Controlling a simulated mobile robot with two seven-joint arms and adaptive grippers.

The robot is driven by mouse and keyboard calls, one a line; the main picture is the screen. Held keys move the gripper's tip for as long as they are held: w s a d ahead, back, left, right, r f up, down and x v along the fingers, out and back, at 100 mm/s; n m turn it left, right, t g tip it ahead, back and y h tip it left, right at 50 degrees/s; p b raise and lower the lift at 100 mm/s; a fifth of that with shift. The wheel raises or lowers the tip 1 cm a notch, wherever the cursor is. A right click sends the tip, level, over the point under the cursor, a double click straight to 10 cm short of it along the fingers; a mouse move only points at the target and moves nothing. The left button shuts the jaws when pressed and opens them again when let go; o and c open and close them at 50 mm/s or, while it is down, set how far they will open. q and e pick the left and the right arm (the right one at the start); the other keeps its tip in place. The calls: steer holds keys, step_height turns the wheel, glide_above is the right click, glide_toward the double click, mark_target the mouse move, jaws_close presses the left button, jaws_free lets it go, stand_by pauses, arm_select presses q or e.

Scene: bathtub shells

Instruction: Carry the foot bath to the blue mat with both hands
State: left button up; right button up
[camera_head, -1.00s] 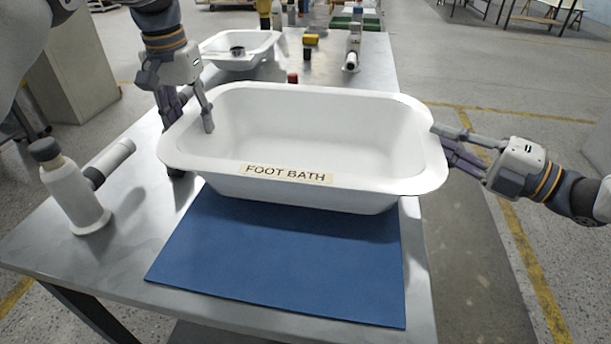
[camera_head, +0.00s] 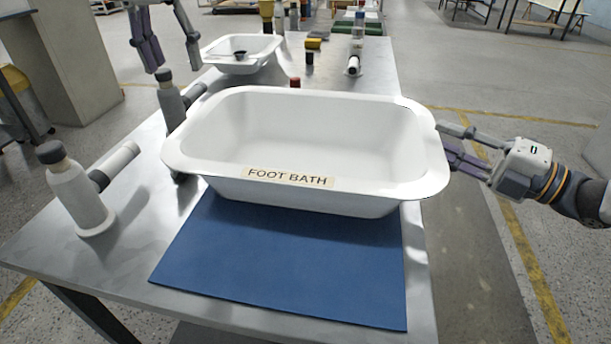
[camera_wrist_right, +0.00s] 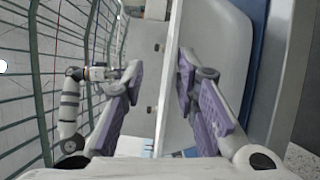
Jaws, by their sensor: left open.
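The foot bath (camera_head: 300,125) is a white, empty tub with a "FOOT BATH" label on its front. It is upright, with its front part over the rear of the blue mat (camera_head: 290,270); its underside and the covered mat are hidden. My left gripper (camera_head: 174,66) is open and empty, raised beyond the tub's left end, clear of the rim. My right gripper (camera_head: 445,142) is at the tub's right end. In the right wrist view its fingers (camera_wrist_right: 160,85) are spread apart, one in front of the tub wall (camera_wrist_right: 220,40); contact is unclear.
A smaller white basin (camera_head: 243,50) and several small items are behind. The table's right edge is beside the mat.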

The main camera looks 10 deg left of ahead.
steer(key=v, duration=1.1)
steer(key=shift+d, duration=0.3)
